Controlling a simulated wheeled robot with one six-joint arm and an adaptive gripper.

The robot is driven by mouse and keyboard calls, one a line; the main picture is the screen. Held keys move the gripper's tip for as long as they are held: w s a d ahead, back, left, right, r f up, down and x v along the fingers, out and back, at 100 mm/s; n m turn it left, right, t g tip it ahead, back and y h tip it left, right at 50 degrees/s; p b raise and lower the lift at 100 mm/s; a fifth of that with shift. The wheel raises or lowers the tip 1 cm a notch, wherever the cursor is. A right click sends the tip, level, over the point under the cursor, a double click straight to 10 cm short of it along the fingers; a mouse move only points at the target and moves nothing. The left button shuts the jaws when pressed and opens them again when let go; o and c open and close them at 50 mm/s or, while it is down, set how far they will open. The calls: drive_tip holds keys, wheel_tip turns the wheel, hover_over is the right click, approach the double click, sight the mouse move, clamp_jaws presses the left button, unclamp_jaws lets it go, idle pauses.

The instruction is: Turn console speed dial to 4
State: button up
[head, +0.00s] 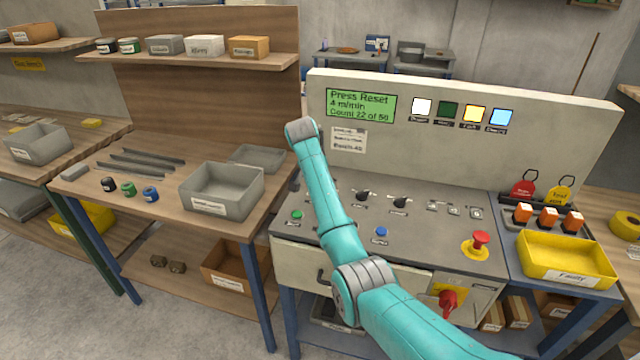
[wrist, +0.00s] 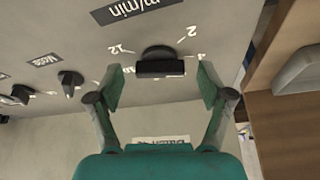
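The console speed dial (wrist: 160,66) is a black knob in the wrist view, beside the "m/min" lettering, with 12 and 2 legible around it. Another mark near the right finger is partly covered, and I cannot tell where the dial points. My gripper (wrist: 159,75) is open, one green finger on each side of the dial, with gaps showing between the fingers and the knob. In the head view my arm hides the gripper and the dial. The console's green display (head: 360,106) reads "Press Reset", "4 m/min" and "Count 22 of 50".
Two more black knobs (head: 400,202) sit on the console top, with a blue button (head: 381,231), a green button (head: 297,215) and a red emergency button (head: 479,241). A yellow tray (head: 566,261) stands right; a grey bin (head: 222,189) stands on the left bench.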

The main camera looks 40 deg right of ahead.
drive_tip(key=v, duration=1.2)
idle(0.5)
